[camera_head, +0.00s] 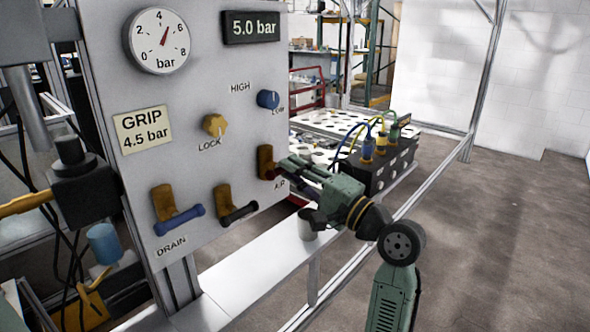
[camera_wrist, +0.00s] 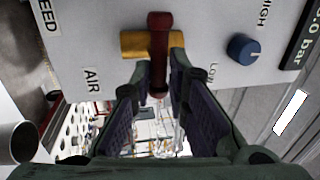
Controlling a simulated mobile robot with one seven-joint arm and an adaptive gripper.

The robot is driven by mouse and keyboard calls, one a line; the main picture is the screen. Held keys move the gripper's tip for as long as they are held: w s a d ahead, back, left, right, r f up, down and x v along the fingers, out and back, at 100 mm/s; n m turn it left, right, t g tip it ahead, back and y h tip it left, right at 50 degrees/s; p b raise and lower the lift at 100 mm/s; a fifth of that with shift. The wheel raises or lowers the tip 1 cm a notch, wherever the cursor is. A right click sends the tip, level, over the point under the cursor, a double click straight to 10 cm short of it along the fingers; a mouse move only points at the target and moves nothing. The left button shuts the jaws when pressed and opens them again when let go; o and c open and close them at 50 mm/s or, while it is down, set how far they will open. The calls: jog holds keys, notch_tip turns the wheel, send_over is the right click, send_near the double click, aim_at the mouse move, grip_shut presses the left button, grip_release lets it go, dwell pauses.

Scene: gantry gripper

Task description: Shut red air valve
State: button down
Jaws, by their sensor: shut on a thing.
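The red air valve has a brass body (camera_head: 265,158) low on the right of the panel, above the label AIR. In the wrist view its red handle (camera_wrist: 158,28) crosses the brass body (camera_wrist: 133,44) at about a right angle. My gripper (camera_head: 281,168) reaches it from the right in the head view and hides most of the handle. In the wrist view my gripper's fingers (camera_wrist: 160,80) stand on both sides of the handle's near end, shut on it.
The panel (camera_head: 190,90) also carries a blue-handled DRAIN valve (camera_head: 180,221), a black-handled valve (camera_head: 239,213), a yellow LOCK knob (camera_head: 214,125), a blue knob (camera_head: 267,99) and a gauge (camera_head: 158,41). A display (camera_head: 251,27) reads 5.0 bar. A black box with cables (camera_head: 376,165) stands behind my gripper.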

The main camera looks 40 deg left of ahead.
jog(key=shift+f+m, duration=0.15)
jog(key=shift+m, duration=0.15)
jog(key=c, duration=1.6)
grip_release()
jog(key=v, duration=1.2)
jog(key=shift+s, duration=0.1)
